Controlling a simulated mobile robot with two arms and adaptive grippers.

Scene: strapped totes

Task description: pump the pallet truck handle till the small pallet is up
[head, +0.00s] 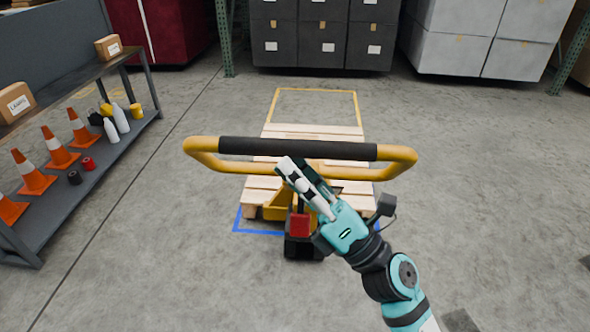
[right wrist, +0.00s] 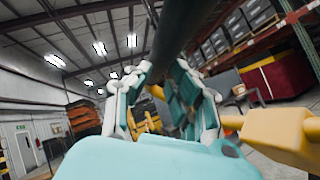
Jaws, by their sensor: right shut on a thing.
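The pallet truck handle (head: 240,146) is a yellow loop with a black grip bar across its top, in the middle of the head view. My right gripper (head: 287,165) is shut on the black bar near its middle. In the right wrist view the dark bar (right wrist: 184,35) runs between the fingers of my right gripper (right wrist: 165,85). The small wooden pallet (head: 315,131) lies behind and below the handle, over the yellow truck body (head: 275,205). How high the pallet sits off the floor is hard to tell. My left gripper is out of view.
A blue floor outline (head: 238,222) shows around the pallet's near end, and a yellow floor outline (head: 316,90) lies beyond it. A shelf table (head: 75,180) with cones, bottles and boxes stands at the left. Dark totes (head: 321,40) stand at the back.

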